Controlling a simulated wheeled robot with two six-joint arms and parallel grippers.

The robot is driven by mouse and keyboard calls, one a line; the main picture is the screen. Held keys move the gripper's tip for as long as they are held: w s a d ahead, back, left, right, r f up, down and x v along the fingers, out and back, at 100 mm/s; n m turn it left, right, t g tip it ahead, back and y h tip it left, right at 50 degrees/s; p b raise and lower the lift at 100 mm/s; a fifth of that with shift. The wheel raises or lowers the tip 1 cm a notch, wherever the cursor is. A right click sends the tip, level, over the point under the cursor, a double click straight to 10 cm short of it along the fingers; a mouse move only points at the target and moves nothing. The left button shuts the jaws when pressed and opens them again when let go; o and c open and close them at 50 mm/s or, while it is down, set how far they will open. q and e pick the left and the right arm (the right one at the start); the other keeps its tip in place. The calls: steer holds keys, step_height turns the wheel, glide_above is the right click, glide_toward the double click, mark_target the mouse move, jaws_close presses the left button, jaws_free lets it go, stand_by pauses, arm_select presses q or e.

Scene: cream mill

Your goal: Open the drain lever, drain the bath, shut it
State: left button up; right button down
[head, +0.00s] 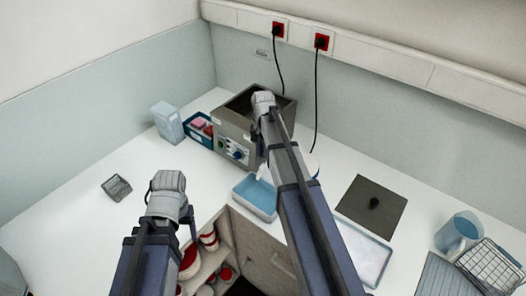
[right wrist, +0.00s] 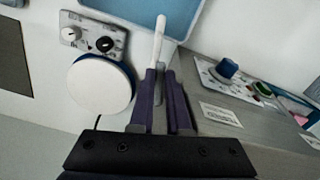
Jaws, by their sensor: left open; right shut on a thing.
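The steel bath (head: 236,130) stands against the back wall, with knobs on its front panel (head: 235,150). Its inside is dark and partly hidden by my right arm, so I cannot tell the liquid level. In the right wrist view my right gripper (right wrist: 164,76) is shut on a slim white lever (right wrist: 159,38) beside the bath's grey side (right wrist: 225,98). A blue tray (head: 256,194) lies in front of the bath, and its edge shows in the wrist view (right wrist: 178,28).
A dark plate with a knob (head: 372,206) and a pale tray (head: 365,252) lie to the right. A blue jug (head: 458,232) and wire basket (head: 490,264) stand at far right. A round white plate (right wrist: 100,86) is near my right gripper.

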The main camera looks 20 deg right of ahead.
steer(key=c, duration=0.9)
jaws_free()
